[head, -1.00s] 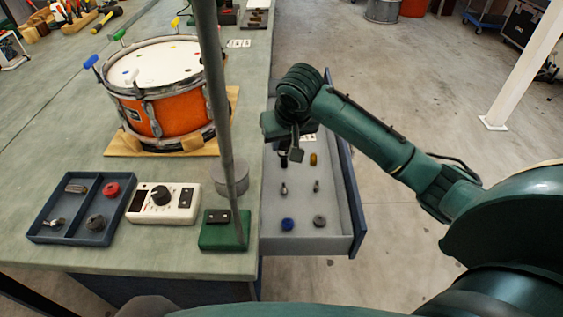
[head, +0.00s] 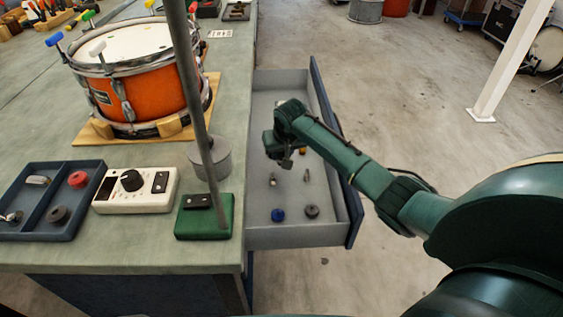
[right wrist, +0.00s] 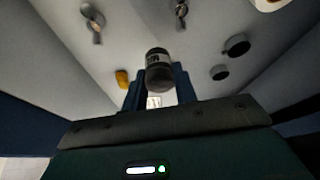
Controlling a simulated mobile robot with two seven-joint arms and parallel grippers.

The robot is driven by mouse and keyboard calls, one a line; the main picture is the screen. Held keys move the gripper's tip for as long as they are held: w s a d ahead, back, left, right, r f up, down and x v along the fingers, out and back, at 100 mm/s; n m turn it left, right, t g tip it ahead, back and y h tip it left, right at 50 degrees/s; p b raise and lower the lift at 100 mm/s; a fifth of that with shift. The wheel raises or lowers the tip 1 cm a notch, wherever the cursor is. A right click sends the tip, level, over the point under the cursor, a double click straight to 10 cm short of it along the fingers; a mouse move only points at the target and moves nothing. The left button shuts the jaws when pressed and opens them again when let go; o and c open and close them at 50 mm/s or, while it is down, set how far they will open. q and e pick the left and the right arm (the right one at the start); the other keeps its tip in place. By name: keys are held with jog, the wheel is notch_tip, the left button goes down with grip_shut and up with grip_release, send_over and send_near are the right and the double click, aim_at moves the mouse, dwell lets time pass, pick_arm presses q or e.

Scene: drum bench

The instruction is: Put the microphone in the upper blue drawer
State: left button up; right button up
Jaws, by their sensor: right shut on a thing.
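The blue drawer (head: 295,237) is pulled out at the bench's right side, with a grey inside holding several small parts. My right gripper (head: 285,160) is over the drawer's interior, pointing down. In the right wrist view its two blue fingers (right wrist: 157,92) are shut on a dark, short cylindrical end (right wrist: 158,70), which looks like the microphone. The rest of that thing is hidden, and the head view shows it poorly. I cannot tell whether it touches the drawer floor. My left gripper is not in view.
In the drawer lie a blue knob (head: 278,215), a dark knob (head: 312,211) and metal bolts (head: 272,180). On the bench stand a green-based pole (head: 205,218), a grey cylinder (head: 210,160), a white control box (head: 135,190), a parts tray (head: 45,200) and an orange drum (head: 145,95).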

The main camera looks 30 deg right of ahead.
notch_tip(320, 180, down, 4)
jog(key=shift+r+b, duration=0.25)
jog(key=shift+b, duration=0.2)
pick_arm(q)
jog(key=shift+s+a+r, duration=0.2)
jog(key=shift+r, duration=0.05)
pick_arm(e)
jog(key=shift+f, duration=0.1)
jog(key=o, duration=1)
jog(key=shift+c, duration=0.2)
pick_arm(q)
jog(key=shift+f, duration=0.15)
